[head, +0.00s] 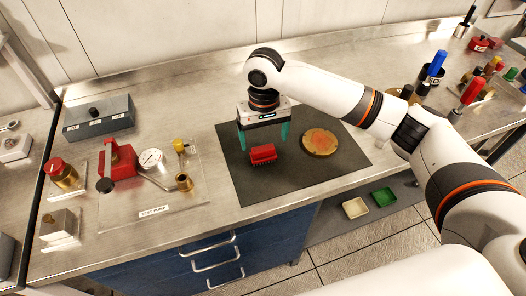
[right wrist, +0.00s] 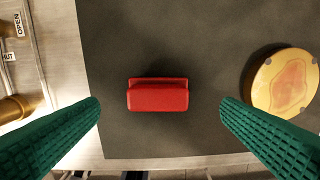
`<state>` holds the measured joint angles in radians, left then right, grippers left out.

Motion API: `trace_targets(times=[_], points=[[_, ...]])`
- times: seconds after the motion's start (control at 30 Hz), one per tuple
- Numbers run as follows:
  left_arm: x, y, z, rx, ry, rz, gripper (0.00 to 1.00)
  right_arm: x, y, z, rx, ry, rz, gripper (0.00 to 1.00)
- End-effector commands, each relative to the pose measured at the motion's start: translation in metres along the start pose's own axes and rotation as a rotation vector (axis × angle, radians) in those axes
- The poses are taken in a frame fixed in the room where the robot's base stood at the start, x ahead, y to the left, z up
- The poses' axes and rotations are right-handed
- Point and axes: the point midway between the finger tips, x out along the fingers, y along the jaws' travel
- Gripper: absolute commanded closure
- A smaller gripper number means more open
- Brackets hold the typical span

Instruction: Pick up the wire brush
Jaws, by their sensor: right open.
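The wire brush shows as a small red block (head: 263,153) on the dark mat (head: 333,180) in the head view. In the right wrist view the red block (right wrist: 158,95) lies near the middle of the picture, seen from above; its bristles cannot be made out there. My right gripper (head: 264,145) is open above the brush, its two green fingers pointing down on either side of it. In the right wrist view the fingers (right wrist: 160,108) are wide apart, with clear gaps to the brush on both sides. My left gripper is in neither view.
A round yellow-and-orange disc (head: 320,142) lies on the mat right of the brush. A test-pump plate (head: 150,211) with a gauge and red block stands to the left. Bottles with blue and red tops (head: 433,68) stand at the right. The mat's front is clear.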

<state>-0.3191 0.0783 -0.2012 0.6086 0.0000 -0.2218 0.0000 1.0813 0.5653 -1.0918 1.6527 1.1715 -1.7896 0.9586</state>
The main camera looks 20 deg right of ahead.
Motion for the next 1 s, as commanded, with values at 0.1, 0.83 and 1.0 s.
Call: trace_targets(times=[0.1, 0.83, 1.0], points=[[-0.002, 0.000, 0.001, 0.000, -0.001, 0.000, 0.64, 0.006, 0.000, 0.000, 0.001, -0.001, 0.000, 0.13], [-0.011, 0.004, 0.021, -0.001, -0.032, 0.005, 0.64, 0.057, 0.002, -0.003, -0.001, -0.003, 0.001, 0.26], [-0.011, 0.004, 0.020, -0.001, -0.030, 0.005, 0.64, 0.057, 0.002, -0.003, -0.001, -0.003, 0.001, 0.54]])
